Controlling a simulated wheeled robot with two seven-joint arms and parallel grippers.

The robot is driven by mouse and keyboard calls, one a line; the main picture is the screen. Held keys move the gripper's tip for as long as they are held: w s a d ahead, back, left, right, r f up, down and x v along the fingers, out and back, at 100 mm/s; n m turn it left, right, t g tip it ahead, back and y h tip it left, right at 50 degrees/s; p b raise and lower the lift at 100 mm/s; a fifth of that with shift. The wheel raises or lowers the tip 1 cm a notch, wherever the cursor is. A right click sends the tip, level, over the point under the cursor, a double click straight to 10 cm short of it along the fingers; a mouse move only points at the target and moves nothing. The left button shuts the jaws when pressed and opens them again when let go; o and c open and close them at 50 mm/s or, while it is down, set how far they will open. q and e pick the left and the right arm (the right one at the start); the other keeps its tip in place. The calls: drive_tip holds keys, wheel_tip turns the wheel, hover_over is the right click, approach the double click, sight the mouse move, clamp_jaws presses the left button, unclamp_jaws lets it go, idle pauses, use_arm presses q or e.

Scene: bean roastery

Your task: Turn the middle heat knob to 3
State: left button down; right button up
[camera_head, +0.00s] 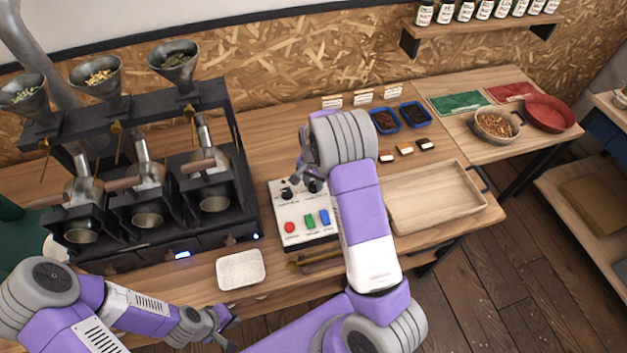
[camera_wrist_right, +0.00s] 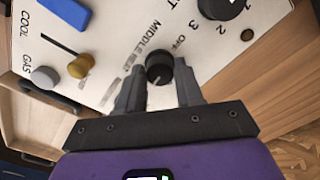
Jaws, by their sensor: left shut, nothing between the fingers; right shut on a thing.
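The white control panel (camera_head: 290,222) stands on the bench in the head view, with dark knobs near its back edge. In the right wrist view a black knob (camera_wrist_right: 159,67) sits beside the printed words "MIDDLE HEAT" and "OFF". My right gripper (camera_wrist_right: 158,85) is shut on this knob, one finger on each side. I cannot tell which number its pointer faces. In the head view my right forearm covers part of the panel. My left gripper (camera_head: 226,325) is shut and empty, low at the bench's front edge, left of the panel.
Another black knob (camera_wrist_right: 222,6), a slider (camera_wrist_right: 80,66) and a blue button (camera_wrist_right: 68,10) are close to the right gripper. The roaster (camera_head: 150,225) stands left, a white tray (camera_head: 241,270) in front, and a wooden tray (camera_head: 435,200) right of the panel.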

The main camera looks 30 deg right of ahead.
sight(314, 184)
drive_tip(key=shift+m, duration=0.5)
drive_tip(key=o, duration=1)
wheel_tip(314, 184, up, 8)
drive_tip(key=shift+f+p, duration=0.2)
drive_tip(key=shift+p, duration=0.25)
